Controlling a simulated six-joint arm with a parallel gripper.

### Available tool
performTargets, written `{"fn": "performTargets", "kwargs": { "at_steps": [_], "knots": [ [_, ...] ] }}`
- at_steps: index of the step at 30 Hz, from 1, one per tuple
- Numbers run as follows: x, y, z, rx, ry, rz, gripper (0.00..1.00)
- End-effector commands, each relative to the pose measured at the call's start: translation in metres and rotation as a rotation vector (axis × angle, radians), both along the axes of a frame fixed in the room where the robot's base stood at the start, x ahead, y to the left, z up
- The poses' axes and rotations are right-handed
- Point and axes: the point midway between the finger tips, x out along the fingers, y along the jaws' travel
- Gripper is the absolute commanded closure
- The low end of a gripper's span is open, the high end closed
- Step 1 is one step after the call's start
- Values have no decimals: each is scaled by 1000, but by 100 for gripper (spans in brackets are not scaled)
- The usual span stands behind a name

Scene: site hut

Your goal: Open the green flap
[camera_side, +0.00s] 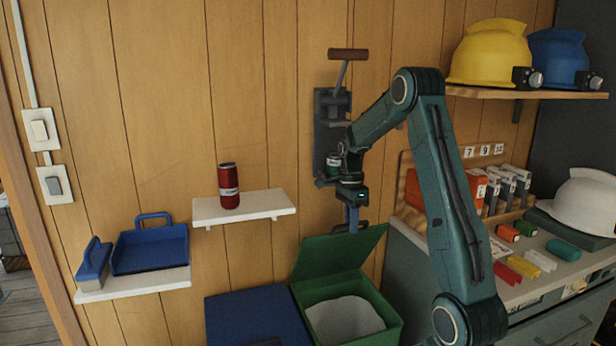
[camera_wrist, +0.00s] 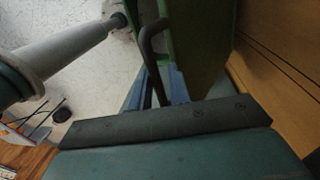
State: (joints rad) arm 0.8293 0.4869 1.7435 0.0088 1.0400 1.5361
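The green flap (camera_side: 340,251) of a green bin (camera_side: 384,318) stands raised, roughly upright, at the bin's back by the wall. Its inner face shows above the open bin, which has a pale liner (camera_side: 345,319). My gripper (camera_side: 353,222) points down at the flap's top edge. In the wrist view, the green flap (camera_wrist: 196,45) is at upper middle, and a dark curved handle (camera_wrist: 149,42) beside it runs down between the blue fingers of my gripper (camera_wrist: 160,86). The fingers look closed around this handle; the contact itself is partly hidden.
A blue bin lid (camera_side: 252,318) is left of the green bin. A shelf (camera_side: 245,207) with a red can (camera_side: 228,186) is to the left, a crowded bench (camera_side: 520,285) to the right.

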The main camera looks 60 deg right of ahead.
Motion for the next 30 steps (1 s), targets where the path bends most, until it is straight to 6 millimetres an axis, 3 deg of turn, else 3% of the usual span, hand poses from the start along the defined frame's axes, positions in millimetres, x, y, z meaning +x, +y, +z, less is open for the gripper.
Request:
{"fn": "performTargets", "kwargs": {
  "at_steps": [2,17,23,30],
  "knots": [
    [0,0,-1,2,2,-1,67],
    [1,0,8,1,-1,2,67],
    [2,-2,29,-1,-1,1,67],
    [6,-6,68,-1,-1,1,67]
  ]
}}
